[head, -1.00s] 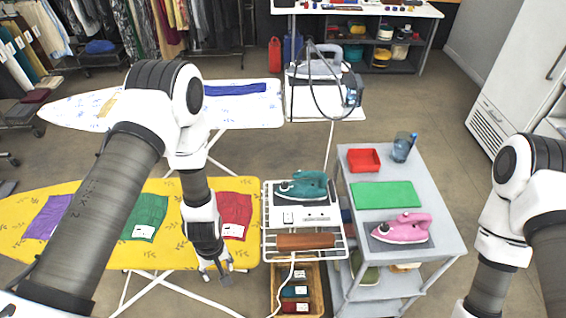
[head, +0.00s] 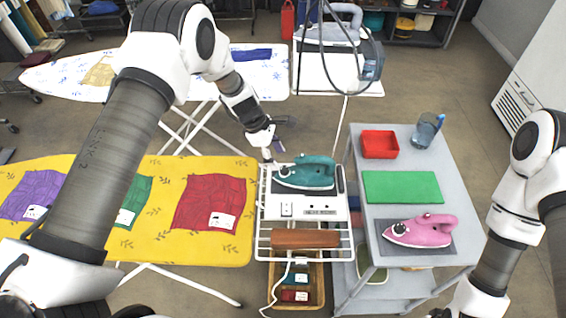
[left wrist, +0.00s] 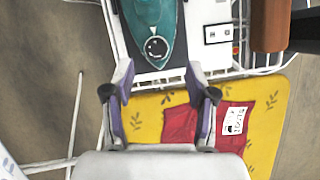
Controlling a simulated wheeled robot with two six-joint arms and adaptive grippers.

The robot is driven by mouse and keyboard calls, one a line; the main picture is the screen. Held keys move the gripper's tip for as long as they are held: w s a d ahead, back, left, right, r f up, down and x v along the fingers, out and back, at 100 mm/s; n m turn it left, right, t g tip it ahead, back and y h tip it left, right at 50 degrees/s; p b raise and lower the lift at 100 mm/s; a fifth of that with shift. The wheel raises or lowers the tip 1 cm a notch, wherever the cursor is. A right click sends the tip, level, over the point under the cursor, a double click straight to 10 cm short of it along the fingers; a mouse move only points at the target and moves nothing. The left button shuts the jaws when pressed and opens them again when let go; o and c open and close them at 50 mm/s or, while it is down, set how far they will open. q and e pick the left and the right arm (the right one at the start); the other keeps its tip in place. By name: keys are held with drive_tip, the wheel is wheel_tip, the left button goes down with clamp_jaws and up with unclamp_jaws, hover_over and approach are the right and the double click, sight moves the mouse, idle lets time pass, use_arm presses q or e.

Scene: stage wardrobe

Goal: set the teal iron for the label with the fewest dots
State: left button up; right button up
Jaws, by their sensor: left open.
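The teal iron (head: 305,174) rests on the white wire rack at the left of the grey trolley. In the left wrist view, its teal body (left wrist: 152,18) shows at the top, with a round dark dial (left wrist: 157,47) facing me. My left gripper (head: 274,155) is open and empty beside the iron's left end; in the left wrist view its fingers (left wrist: 160,82) are spread just short of the dial. White labels lie on the red cloth (head: 205,198), green cloth (head: 137,192) and purple cloth (head: 38,190); their dots are too small to read. My right gripper is mostly cut off at the bottom edge.
The cloths lie on a yellow ironing board (head: 165,240). A pink iron (head: 420,230), green mat (head: 402,187), red tray (head: 380,144) and blue jug (head: 427,130) stand on the trolley (head: 355,165).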

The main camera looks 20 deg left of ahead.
sight(284, 169)
use_arm(q)
drive_tip(key=x, duration=0.3)
drive_tip(key=w+p+x, duration=0.1)
drive_tip(key=x, duration=0.1)
drive_tip(key=shift+a+f, duration=0.2)
drive_tip(key=shift+f, duration=0.05)
drive_tip(key=shift+s+r, duration=0.15)
drive_tip(key=shift+s, duration=0.25)
drive_tip(key=c, duration=0.4)
clamp_jaws()
use_arm(e)
drive_tip(key=shift+w+r, duration=0.25)
drive_tip(key=shift+r, duration=0.4)
drive_tip(key=shift+f, duration=0.1)
